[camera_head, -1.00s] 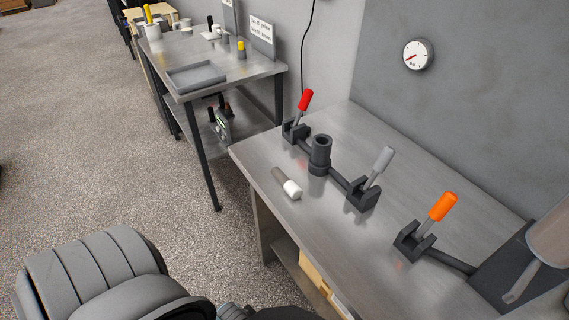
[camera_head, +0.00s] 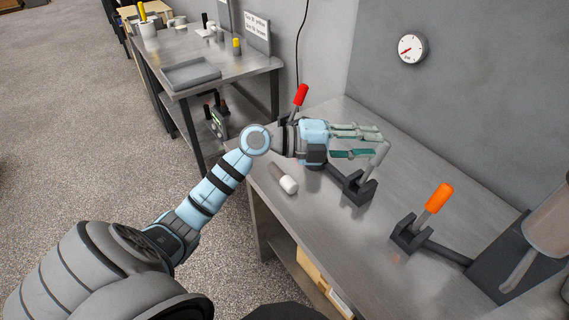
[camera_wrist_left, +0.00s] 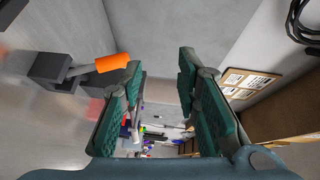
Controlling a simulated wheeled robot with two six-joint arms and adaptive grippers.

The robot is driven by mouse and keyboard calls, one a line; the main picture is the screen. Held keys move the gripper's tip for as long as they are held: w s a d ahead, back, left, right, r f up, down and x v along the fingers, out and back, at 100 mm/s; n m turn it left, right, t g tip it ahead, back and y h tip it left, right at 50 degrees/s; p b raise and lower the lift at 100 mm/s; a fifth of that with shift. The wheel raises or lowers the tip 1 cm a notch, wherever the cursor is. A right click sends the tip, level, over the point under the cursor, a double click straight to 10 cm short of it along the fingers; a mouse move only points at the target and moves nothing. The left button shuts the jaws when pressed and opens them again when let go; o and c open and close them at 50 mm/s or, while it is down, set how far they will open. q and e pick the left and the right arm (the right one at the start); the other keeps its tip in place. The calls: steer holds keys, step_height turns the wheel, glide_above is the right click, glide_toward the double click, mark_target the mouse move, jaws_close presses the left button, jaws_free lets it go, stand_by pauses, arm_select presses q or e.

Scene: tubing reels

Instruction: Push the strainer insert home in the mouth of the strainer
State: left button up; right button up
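The strainer insert, a small cylinder with a white end and a grey-brown body (camera_head: 284,181), lies on its side on the steel bench. The strainer, a dark upright cylinder in the pipe line in the earlier head view, is now hidden behind my left gripper. My left gripper (camera_head: 368,145) reaches over the pipe line, its fingers pointing right, beside the grey-handled valve lever (camera_head: 380,155). Its fingers are apart, and the wrist view shows nothing between the fingertips (camera_wrist_left: 160,72). My right gripper is not in view.
The valve with the red handle (camera_head: 300,95) stands behind my left gripper. The orange-handled valve (camera_head: 438,198) is nearer on the right. A gauge (camera_head: 412,49) hangs on the wall. Another table with a grey tray (camera_head: 192,74) stands at the back left. The bench front is mostly clear.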

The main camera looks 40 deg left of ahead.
arm_select(q)
steer(key=w+a+f+g+y, duration=0.1)
steer(key=a+f+g+y, duration=0.4)
steer(key=a, duration=0.3)
steer(key=n+g+y, duration=0.4)
steer(key=n+y, duration=0.1)
steer(key=y, duration=0.2)
glide_toward(278, 172)
steer(key=b+x, duration=0.1)
steer(key=b, duration=0.1)
steer(key=b+x, duration=0.1)
steer(key=b, duration=0.2)
steer(key=b+x, duration=0.1)
steer(key=b, duration=0.1)
steer(key=shift+s+f+b, duration=0.2)
steer(key=shift+f+b, duration=0.15)
steer(key=x, duration=0.6)
steer(key=shift+w+d, duration=0.1)
steer(key=shift+w, duration=0.1)
jaws_close()
